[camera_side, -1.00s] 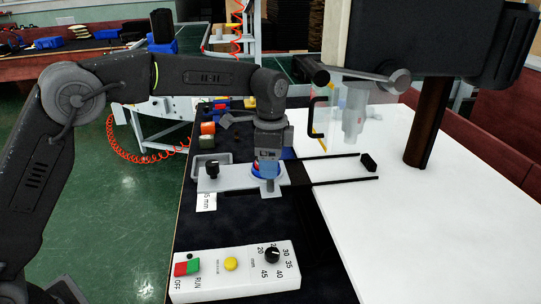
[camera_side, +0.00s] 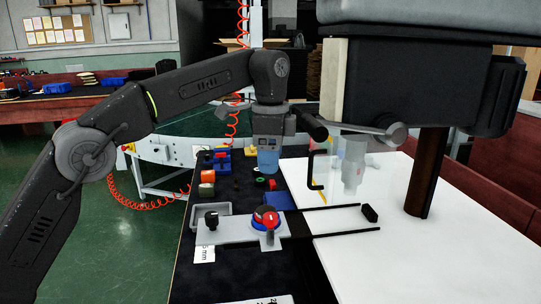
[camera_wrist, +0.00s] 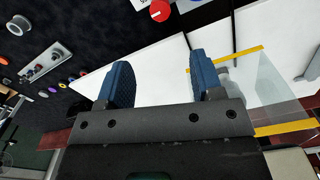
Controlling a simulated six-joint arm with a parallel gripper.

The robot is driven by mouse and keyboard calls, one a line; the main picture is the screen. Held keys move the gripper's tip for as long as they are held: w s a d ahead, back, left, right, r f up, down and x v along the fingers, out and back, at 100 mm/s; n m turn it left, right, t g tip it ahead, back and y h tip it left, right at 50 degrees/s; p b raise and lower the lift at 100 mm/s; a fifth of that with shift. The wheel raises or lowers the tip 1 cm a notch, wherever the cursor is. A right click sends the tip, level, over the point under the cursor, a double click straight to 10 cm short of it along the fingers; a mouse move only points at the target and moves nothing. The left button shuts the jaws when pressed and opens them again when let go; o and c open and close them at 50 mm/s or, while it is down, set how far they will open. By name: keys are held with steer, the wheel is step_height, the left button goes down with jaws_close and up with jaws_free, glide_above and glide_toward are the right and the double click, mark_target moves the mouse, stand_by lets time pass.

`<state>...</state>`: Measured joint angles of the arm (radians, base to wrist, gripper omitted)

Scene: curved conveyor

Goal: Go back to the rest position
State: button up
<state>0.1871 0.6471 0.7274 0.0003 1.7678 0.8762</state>
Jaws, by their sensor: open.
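My gripper (camera_side: 268,162) hangs pointing down, above and apart from the grey plate (camera_side: 230,235) on the dark work surface. Its two blue fingers show in the wrist view (camera_wrist: 158,78), spread apart with nothing between them. A round red and blue part (camera_side: 265,218) sits on the plate below the gripper in the side view. A red disc (camera_wrist: 159,10) shows at the top of the wrist view, ahead of the fingers.
A white table (camera_side: 390,265) lies to the right, with a clear guard (camera_side: 352,165) and a dark machine head (camera_side: 405,85) on a brown post (camera_side: 427,170). A grey tray (camera_side: 222,209) and small coloured blocks (camera_side: 207,177) lie on the dark surface.

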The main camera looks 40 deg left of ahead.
steer(key=shift+r, duration=0.1)
stand_by(0.4)
steer(key=s+a+r+n+t, duration=0.1)
steer(key=s+a+r+n, duration=0.15)
steer(key=s, duration=0.45)
steer(key=s+a+r+n+t, duration=0.1)
steer(key=s+a+n+t, duration=0.1)
steer(key=s+a+n, duration=0.3)
steer(key=s+a+f+n+t, duration=0.1)
steer(key=s+f+n, duration=0.1)
steer(key=s+f, duration=0.4)
steer(key=s+a+f+n+t, duration=0.1)
steer(key=s+f, duration=0.5)
steer(key=s, duration=0.6)
steer(key=shift+n+t, duration=0.3)
steer(key=shift+n, duration=0.55)
